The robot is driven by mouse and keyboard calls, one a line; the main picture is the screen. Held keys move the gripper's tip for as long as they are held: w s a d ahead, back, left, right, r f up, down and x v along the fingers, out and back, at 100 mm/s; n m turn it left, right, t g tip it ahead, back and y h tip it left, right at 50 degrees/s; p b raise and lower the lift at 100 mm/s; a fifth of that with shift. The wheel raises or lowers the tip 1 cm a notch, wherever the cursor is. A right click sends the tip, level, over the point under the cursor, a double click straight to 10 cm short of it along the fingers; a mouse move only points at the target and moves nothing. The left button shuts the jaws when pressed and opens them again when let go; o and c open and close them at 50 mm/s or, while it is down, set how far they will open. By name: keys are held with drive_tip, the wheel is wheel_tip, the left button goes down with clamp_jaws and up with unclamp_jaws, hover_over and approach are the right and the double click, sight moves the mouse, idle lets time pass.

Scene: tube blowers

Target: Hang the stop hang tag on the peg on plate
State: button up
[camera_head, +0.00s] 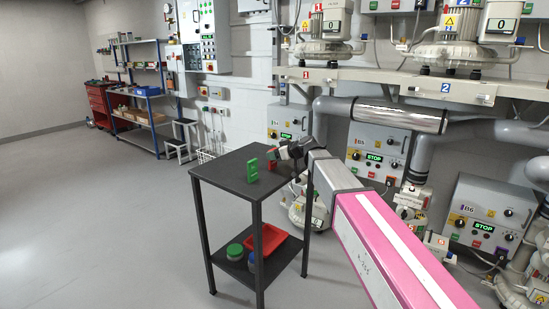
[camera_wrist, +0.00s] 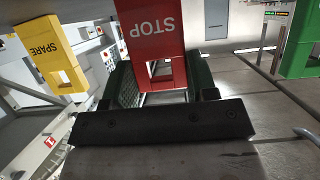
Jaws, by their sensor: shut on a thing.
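The red stop hang tag (camera_wrist: 150,28) is between the two fingers of my gripper (camera_wrist: 163,78) in the wrist view, its word STOP upside down and an opening showing in its lower part. In the head view my gripper (camera_head: 283,153) is over the right back part of the black table, with the red tag (camera_head: 272,160) small at its tip. My gripper is shut on the tag. I cannot make out the peg or its plate in either view.
A green tag stands on the black table (camera_head: 228,170), left of my gripper; it is the green tag (camera_head: 252,170). A yellow SPARE tag (camera_wrist: 48,50) is at the left in the wrist view. The lower shelf holds a red tray (camera_head: 266,240). Control boxes (camera_head: 376,150) and pipes crowd the right; floor at left is clear.

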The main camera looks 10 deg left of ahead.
drive_tip(key=s+a+r, duration=0.1)
drive_tip(key=s+r, duration=1)
drive_tip(key=w+d+m+t+h, duration=0.25)
drive_tip(key=w+d, duration=0.35)
drive_tip(key=d, duration=0.5)
drive_tip(key=w+d+m+t+h, duration=0.2)
drive_tip(key=w+d+m+t, duration=0.3)
drive_tip(key=d, duration=0.5)
drive_tip(key=w+d+r+m+h, duration=0.1)
drive_tip(key=d+m+h, duration=0.1)
drive_tip(key=d, duration=0.6)
drive_tip(key=w+d+r+m+h, duration=0.1)
drive_tip(key=w+d+h, duration=0.1)
drive_tip(key=d, duration=0.6)
drive_tip(key=w+d+r+m+h, duration=0.1)
drive_tip(key=w+d+m+h, duration=0.1)
drive_tip(key=d, duration=0.6)
drive_tip(key=shift+w+d+r+m+t+h, duration=0.25)
drive_tip(key=shift+m+t+h, duration=0.1)
drive_tip(key=shift+h, duration=0.5)
